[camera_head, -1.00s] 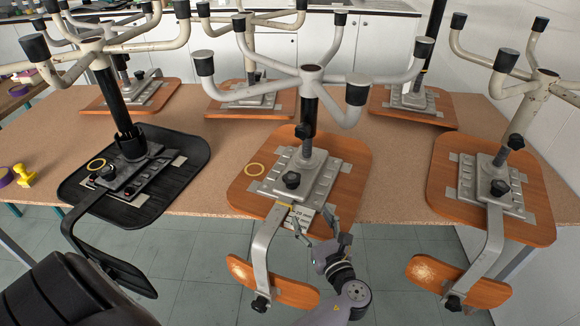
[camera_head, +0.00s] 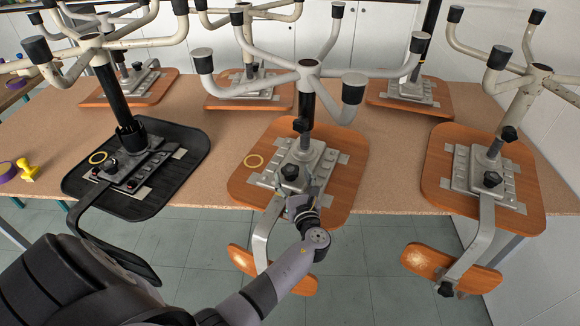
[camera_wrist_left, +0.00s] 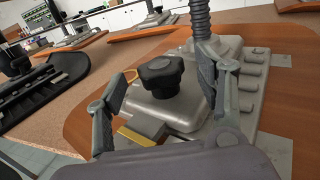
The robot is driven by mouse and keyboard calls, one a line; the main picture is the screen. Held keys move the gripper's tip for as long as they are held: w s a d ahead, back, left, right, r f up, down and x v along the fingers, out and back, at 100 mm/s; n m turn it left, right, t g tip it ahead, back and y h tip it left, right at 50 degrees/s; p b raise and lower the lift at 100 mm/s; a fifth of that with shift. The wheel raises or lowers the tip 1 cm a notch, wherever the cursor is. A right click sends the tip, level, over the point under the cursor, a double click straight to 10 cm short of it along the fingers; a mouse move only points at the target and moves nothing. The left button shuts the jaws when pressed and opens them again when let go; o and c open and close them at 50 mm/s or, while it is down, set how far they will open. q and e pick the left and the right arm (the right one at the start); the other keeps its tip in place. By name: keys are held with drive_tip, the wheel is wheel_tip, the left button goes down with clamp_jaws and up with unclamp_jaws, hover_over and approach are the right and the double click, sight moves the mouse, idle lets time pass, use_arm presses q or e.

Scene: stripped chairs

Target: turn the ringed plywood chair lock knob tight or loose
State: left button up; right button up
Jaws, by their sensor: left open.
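The plywood chair seat (camera_head: 245,184) with a yellow ring on it (camera_head: 254,161) lies upside down at the middle front of the table. Its black lock knob (camera_head: 290,173) sits on the grey metal mechanism, and the knob (camera_wrist_left: 161,76) shows large in the left wrist view. My left gripper (camera_head: 297,192) is at the front of the mechanism, just short of the knob. In the left wrist view its open fingers (camera_wrist_left: 165,105) stand left and right of the knob, with nothing between them touching it. A second black knob (camera_head: 300,125) is on the column. My right gripper is not seen.
A black chair (camera_head: 185,135) with its own yellow ring stands to the left, and another plywood chair (camera_head: 520,160) to the right. Pale legs spread above the ringed chair. More upturned chairs stand behind. Bare tabletop (camera_head: 395,170) lies between the front chairs.

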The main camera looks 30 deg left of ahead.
sight(290, 168)
use_arm(q)
drive_tip(key=shift+x, duration=2.1)
drive_tip(key=shift+c, duration=0.3)
drive_tip(key=c, duration=1.1)
drive_tip(key=shift+f+n+g+y+b, duration=0.25)
drive_tip(key=shift+n+g+y+b, duration=0.55)
drive_tip(key=shift+g+b, duration=0.15)
drive_tip(key=shift+n+g+b, duration=0.3)
drive_tip(key=shift+g+b, duration=0.05)
drive_tip(key=shift+b, duration=0.05)
drive_tip(key=shift+s+r+n+g+y, duration=0.1)
drive_tip(key=shift+r+n+g+y, duration=0.15)
drive_tip(key=shift+g+y, duration=0.2)
